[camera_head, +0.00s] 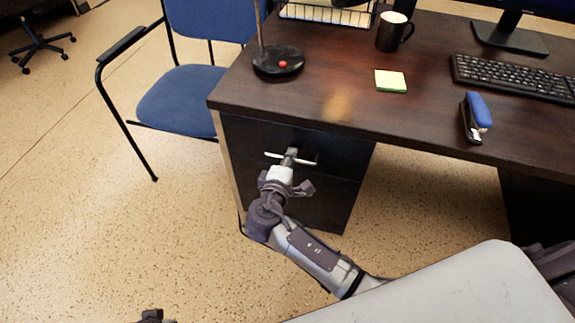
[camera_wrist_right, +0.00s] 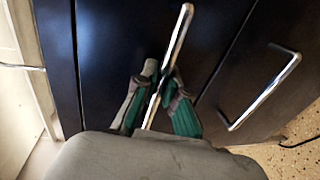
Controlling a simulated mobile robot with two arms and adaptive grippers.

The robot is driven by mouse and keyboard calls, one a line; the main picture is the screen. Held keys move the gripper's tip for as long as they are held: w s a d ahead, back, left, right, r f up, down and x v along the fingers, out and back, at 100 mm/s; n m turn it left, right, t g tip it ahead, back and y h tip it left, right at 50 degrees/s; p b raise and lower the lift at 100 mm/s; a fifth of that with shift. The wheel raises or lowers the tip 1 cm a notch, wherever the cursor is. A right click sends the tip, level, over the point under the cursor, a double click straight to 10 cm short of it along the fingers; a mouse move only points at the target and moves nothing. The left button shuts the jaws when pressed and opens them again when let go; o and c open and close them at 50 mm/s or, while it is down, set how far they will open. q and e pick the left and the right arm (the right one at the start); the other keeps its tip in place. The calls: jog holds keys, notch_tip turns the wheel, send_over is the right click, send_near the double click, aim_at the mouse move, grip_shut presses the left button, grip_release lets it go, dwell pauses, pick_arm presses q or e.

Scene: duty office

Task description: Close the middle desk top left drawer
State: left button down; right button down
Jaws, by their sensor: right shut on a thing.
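The top left drawer (camera_head: 340,150) is the upper dark front in the pedestal under the desk's left end. Its inside does not show, and the front looks about level with the one below. Its silver bar handle (camera_head: 309,162) lies across the front. My right gripper (camera_head: 290,158) is shut on this handle near its middle. In the right wrist view the green-padded fingers (camera_wrist_right: 158,100) sit on both sides of the handle (camera_wrist_right: 180,35). A dark tip at the lower left edge looks like my left gripper (camera_head: 152,316); its fingers are cut off.
The lower drawer (camera_head: 325,205) has its own handle (camera_wrist_right: 262,90). On the desk top (camera_head: 330,60) are a lamp base (camera_head: 278,62), a mug (camera_head: 392,32), sticky notes (camera_head: 390,80), a stapler (camera_head: 475,117) and a keyboard (camera_head: 515,77). A blue chair (camera_head: 195,95) stands left; floor before it is clear.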

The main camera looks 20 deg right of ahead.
jog(key=shift+r, duration=0.1)
jog(key=c, duration=1.2)
grip_release()
jog(key=shift+w+d, duration=0.1)
jog(key=shift+w, duration=0.1)
jog(key=shift+c, duration=0.2)
jog(key=shift+s, duration=0.1)
jog(key=v, duration=1.2)
